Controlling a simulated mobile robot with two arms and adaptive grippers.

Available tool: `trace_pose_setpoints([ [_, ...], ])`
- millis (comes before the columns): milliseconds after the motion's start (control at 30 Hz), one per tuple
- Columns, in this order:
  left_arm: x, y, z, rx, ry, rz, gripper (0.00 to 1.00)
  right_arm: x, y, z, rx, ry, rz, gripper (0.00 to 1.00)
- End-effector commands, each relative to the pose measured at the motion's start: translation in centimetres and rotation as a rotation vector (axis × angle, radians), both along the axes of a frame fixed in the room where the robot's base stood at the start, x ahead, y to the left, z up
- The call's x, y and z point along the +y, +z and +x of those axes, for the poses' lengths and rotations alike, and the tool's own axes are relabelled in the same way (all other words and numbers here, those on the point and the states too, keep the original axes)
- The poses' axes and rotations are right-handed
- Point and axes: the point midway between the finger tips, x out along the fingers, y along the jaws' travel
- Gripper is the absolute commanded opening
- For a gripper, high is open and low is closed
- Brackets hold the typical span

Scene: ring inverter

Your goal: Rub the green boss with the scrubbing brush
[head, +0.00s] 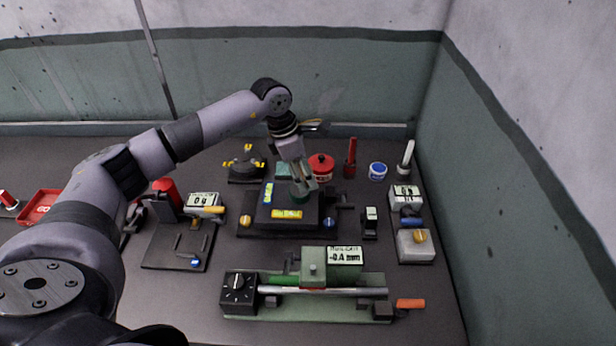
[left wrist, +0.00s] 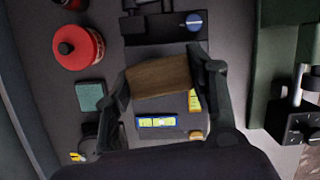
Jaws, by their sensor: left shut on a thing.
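My left gripper (head: 304,186) is above the black fixture (head: 262,222) in the middle of the bench, pointing down. In the left wrist view my left gripper (left wrist: 164,77) is shut on a brown wooden block, the back of the scrubbing brush (left wrist: 160,78). The brush's bristles are hidden beneath it. A dark green round part, which looks like the green boss (head: 299,198), shows at the fingertips on top of the fixture. In the left wrist view the brush covers that spot. I cannot tell whether the bristles touch the boss. My right gripper is not in view.
A red canister (head: 321,166) stands just behind the fixture, with a teal block (left wrist: 90,96) near it. A green gauge bench with a rod (head: 330,291) lies in front. A grey stand (head: 178,246) is on the left, and a grey block (head: 415,246) on the right.

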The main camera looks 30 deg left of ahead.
Motion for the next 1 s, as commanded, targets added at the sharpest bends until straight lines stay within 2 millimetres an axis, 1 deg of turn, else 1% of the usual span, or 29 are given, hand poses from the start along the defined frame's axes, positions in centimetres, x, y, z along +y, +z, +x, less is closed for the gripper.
trace_pose_setpoints([
  [33,0.1,0.8,0.0,-0.001,0.0,0.0,0.29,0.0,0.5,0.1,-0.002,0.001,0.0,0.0],
  [200,0.5,2.4,0.0,-0.001,0.002,-0.001,0.29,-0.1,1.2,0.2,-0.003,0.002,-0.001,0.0],
  [400,0.9,3.6,0.0,-0.001,0.005,-0.001,0.29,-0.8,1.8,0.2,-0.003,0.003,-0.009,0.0],
  [600,0.9,3.6,0.0,-0.001,0.005,-0.001,0.29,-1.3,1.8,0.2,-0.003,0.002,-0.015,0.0],
  [1000,0.9,3.6,0.0,-0.001,0.005,-0.001,0.29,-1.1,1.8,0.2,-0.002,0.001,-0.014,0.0],
])
